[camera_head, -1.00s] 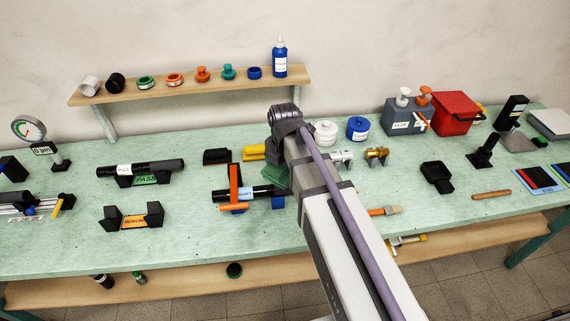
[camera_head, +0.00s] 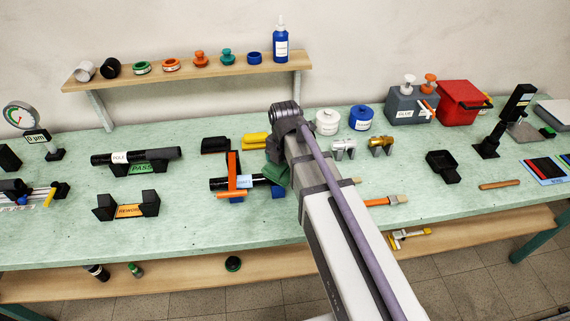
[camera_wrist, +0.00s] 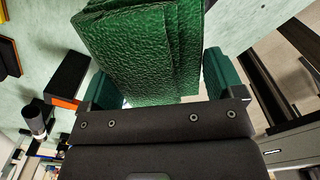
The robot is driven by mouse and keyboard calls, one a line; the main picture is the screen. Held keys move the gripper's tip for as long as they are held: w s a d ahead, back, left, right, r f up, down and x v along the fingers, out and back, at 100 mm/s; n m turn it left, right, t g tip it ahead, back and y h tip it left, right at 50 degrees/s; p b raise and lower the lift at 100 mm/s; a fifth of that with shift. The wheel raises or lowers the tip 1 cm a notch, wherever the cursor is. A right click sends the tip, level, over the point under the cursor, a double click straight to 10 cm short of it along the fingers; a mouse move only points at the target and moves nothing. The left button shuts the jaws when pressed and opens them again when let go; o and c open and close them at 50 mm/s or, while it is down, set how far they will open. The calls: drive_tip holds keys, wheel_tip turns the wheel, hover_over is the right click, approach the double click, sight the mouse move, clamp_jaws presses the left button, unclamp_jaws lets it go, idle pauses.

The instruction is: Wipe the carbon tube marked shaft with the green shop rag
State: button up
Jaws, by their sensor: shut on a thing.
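The carbon tube marked shaft (camera_head: 220,184) is dark with a white-and-blue label and lies across blue supports in the middle of the bench. The green shop rag (camera_head: 277,174) is at the tube's right end; I cannot tell whether it touches the tube. In the wrist view the folded rag (camera_wrist: 145,45) fills the space between the green fingers of my gripper (camera_wrist: 163,84), which is shut on it. My arm hides the fingers in the head view. The tube cannot be made out in the wrist view.
An orange clamp (camera_head: 232,172) stands over the tube, left of the rag. A yellow block (camera_head: 256,141) and a dark block (camera_head: 215,145) lie behind.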

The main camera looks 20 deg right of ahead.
drive_tip(key=shift+f+b, duration=0.6)
drive_tip(key=o, duration=0.6)
drive_tip(key=shift+r, duration=0.1)
drive_tip(key=shift+r+p, duration=0.3)
drive_tip(key=shift+p, duration=0.1)
drive_tip(key=c, duration=0.6)
drive_tip(key=shift+d, duration=0.1)
